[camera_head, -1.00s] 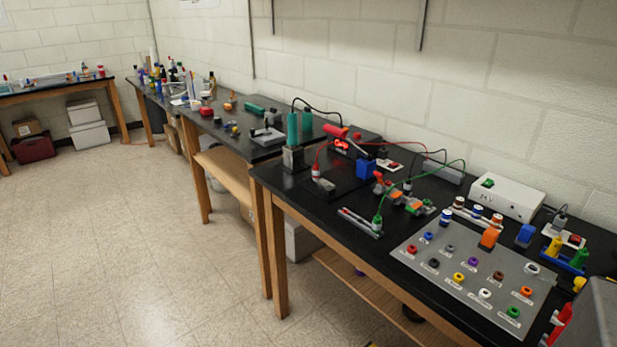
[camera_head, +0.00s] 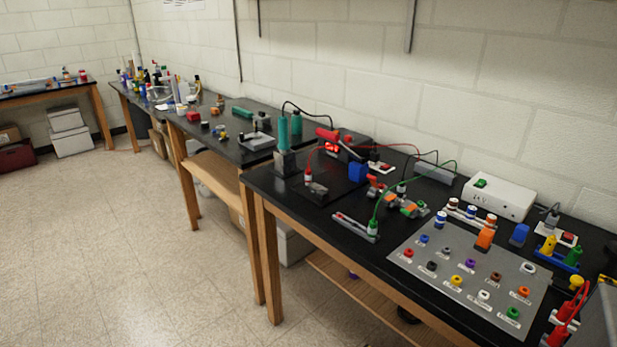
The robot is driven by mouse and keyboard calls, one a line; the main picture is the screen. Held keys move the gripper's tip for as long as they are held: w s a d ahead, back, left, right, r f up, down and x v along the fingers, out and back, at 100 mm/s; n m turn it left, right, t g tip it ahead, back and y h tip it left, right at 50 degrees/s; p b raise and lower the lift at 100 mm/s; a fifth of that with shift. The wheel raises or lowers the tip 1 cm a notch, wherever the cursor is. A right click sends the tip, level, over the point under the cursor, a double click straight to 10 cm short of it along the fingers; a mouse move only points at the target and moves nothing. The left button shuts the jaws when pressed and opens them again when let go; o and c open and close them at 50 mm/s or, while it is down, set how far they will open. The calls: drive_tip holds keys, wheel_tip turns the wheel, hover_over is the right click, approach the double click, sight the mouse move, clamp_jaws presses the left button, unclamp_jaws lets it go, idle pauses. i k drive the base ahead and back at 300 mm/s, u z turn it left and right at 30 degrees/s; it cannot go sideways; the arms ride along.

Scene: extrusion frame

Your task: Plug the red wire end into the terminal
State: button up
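A thin red wire (camera_head: 312,150) arches over the front bench. Its near end, a red-and-white plug (camera_head: 308,175), stands at the dark mat's left side, beside a small grey piece. The wire's far end runs toward the back of the bench and is hard to follow. A terminal block with orange and green parts (camera_head: 405,206) sits mid-bench. A grey panel (camera_head: 415,243) holds several coloured sockets, including a red one (camera_head: 408,253). I cannot tell which of these is the terminal meant. My gripper is not in view.
A green wire (camera_head: 379,200) arches to a green plug (camera_head: 373,228) near a narrow rail. A white box (camera_head: 499,197) stands behind the panel. Red plugs with red leads (camera_head: 565,309) sit at the right edge. The floor (camera_head: 130,260) left of the benches is clear.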

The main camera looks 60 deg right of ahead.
sight(307, 175)
drive_tip(key=i, duration=0.85)
drive_tip(key=u, duration=0.05)
